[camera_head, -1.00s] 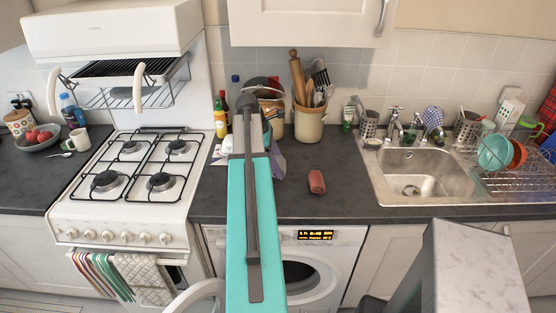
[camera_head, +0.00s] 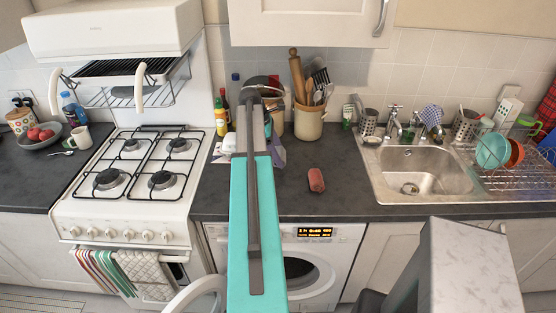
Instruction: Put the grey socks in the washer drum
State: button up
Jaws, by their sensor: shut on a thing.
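The white washer (camera_head: 345,262) stands under the counter, right of the stove. Its round door (camera_head: 192,293) appears swung open to the left, and the dark drum opening (camera_head: 300,272) is partly behind my teal arm. My arm reaches up across the middle of the picture to a dark joint over the counter. My gripper cannot be made out and seems hidden behind the arm. I cannot identify the grey socks. A grey-lavender shape (camera_head: 278,155) shows beside the arm at counter level, but I cannot tell what it is.
A reddish block (camera_head: 316,180) lies on the dark counter (camera_head: 345,195). A utensil crock (camera_head: 308,121) and bottles stand at the back. The sink (camera_head: 425,178) and dish rack (camera_head: 510,172) are at right, the stove (camera_head: 135,175) at left. A marbled grey surface (camera_head: 475,270) fills the lower right.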

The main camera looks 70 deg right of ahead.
jog(key=shift+f+p, duration=0.9)
jog(key=shift+f, duration=0.8)
jog(key=shift+f, duration=0.1)
jog(key=o, duration=1)
jog(key=shift+o, duration=0.2)
jog(key=shift+r, duration=0.2)
jog(key=b+v, duration=0.4)
jog(key=v, duration=0.7)
jog(key=shift+w+r, duration=0.2)
jog(key=shift+r, duration=0.15)
jog(key=shift+o, duration=0.5)
